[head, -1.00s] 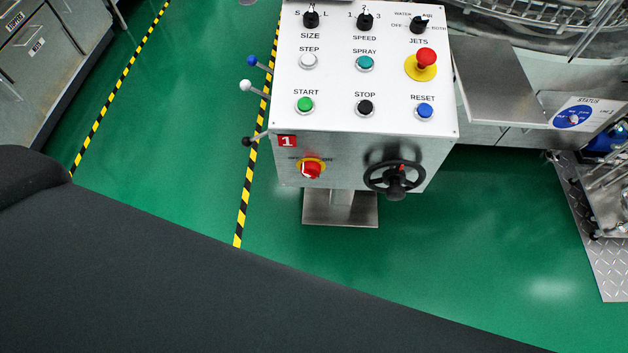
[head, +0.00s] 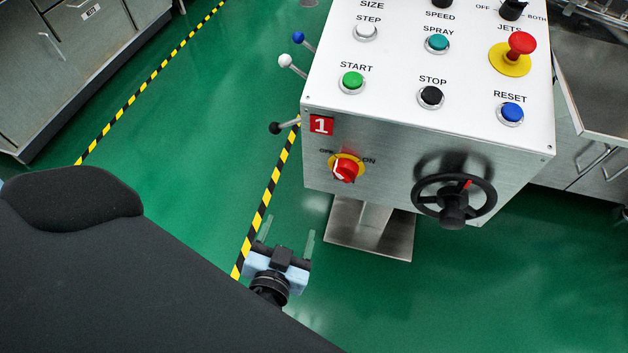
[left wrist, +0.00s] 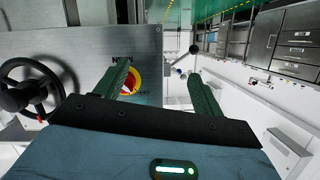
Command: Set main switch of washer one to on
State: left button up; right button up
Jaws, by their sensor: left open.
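The main switch (head: 345,169) is a red knob on a yellow disc on the front face of washer one's control box (head: 400,160), below the red "1" label. In the head view "ON" is printed to its right and a partly hidden "OFF" to its left. A white mark on the knob points to the left, toward OFF. My left gripper (head: 288,238) is open and empty, below and in front of the switch, not touching it. In the left wrist view the switch (left wrist: 134,82) shows partly behind one finger of my gripper (left wrist: 160,88). My right gripper is not in view.
A black handwheel (head: 454,201) sticks out to the right of the switch. Levers with blue, white and black (head: 275,128) knobs stick out at the box's left side. Buttons cover the top panel. The floor (head: 215,130) left of the box is clear.

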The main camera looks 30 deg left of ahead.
aim_at(342, 179)
pick_arm(q)
jog(key=w+d+r+t, duration=0.1)
jog(key=w, duration=0.3)
jog(key=w+d+r+m+t+h, duration=0.1)
jog(key=w+r, duration=0.1)
jog(key=w, duration=0.2)
jog(key=w+d+r+t, duration=0.1)
jog(key=w+d, duration=0.1)
jog(key=w, duration=0.2)
jog(key=shift+w+r+t+h, duration=0.3)
jog(key=shift+w+r+t, duration=0.05)
jog(key=shift+w+t, duration=0.05)
jog(key=shift+w+a, duration=0.1)
jog(key=shift+w, duration=0.4)
jog(key=shift+f, duration=0.1)
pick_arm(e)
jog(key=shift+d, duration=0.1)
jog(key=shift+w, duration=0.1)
pick_arm(q)
jog(key=c, duration=1)
jog(key=shift+o, duration=0.2)
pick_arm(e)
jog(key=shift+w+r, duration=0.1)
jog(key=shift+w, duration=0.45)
